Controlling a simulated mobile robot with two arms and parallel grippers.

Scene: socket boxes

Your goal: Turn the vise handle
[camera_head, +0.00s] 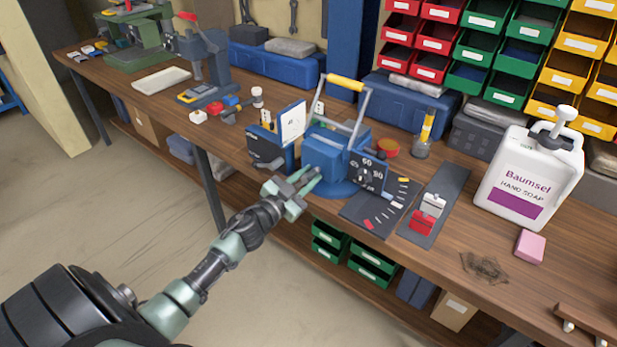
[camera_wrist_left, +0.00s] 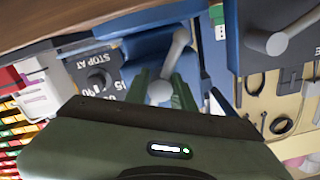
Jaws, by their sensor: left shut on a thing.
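The blue vise (camera_head: 325,154) stands on a round blue base near the front edge of the workbench. It also shows in the left wrist view (camera_wrist_left: 134,46). Its grey handle (camera_wrist_left: 178,48) has a rounded end. My left gripper (camera_head: 304,181) reaches in from the left to the vise's front side. In the left wrist view its two green fingers (camera_wrist_left: 161,92) are shut on the handle's rounded end. The handle is hidden behind the gripper in the head view. My right gripper is not in view.
A dial panel (camera_head: 367,173) stands right of the vise, and a dark panel (camera_head: 268,148) left of it. A U-shaped frame with a yellow grip (camera_head: 345,83) rises above. A soap jug (camera_head: 524,180) and pink block (camera_head: 530,246) stand to the right.

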